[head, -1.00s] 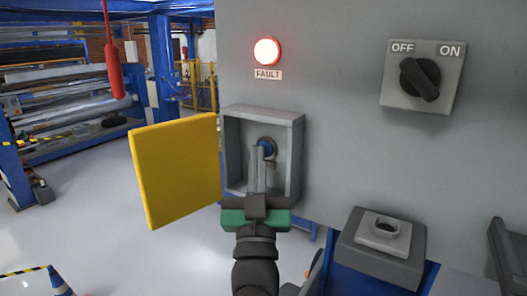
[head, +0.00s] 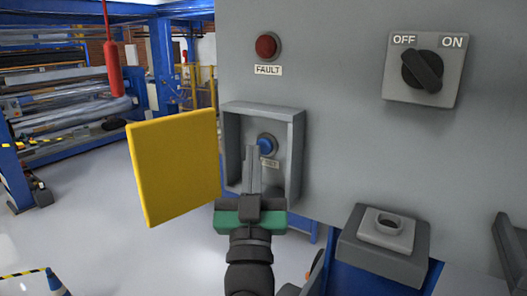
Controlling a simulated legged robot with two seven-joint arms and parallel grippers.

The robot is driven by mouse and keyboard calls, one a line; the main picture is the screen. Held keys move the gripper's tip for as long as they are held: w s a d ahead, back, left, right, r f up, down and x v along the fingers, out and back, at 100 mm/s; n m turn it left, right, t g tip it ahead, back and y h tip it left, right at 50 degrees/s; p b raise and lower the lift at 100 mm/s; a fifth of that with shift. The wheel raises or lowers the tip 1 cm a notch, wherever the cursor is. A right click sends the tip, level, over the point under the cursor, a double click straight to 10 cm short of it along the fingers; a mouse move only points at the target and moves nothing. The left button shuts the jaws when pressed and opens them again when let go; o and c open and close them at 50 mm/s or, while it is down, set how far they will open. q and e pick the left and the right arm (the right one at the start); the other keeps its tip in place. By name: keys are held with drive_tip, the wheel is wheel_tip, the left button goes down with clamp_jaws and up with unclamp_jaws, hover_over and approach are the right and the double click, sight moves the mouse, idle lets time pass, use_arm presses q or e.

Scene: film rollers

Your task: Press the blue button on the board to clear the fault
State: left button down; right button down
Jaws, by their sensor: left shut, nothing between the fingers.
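The blue button (head: 265,146) sits inside a grey open box (head: 293,165) on the grey board (head: 345,140). A label below it is partly hidden by my fingers. The yellow cover (head: 175,168) of the box stands swung open to the left. My left gripper (head: 252,150) is shut and empty, with its fingertips just in front of and slightly below left of the button. The fault lamp (head: 267,46) above is dark red and unlit. My right gripper is not in view.
A rotary OFF/ON switch (head: 423,70) is at upper right, its knob turned diagonally. A grey block with a round socket (head: 387,228) stands at lower right. A red hanging cylinder (head: 115,77) and blue roller machinery (head: 60,100) are at the left.

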use_arm(q)
drive_tip(key=s+a+b, duration=0.1)
drive_tip(key=s, duration=0.1)
drive_tip(key=s+a+b, duration=0.1)
drive_tip(key=s+a, duration=0.1)
drive_tip(key=shift+s+b, duration=0.1)
drive_tip(key=shift+b, duration=0.25)
idle(0.4)
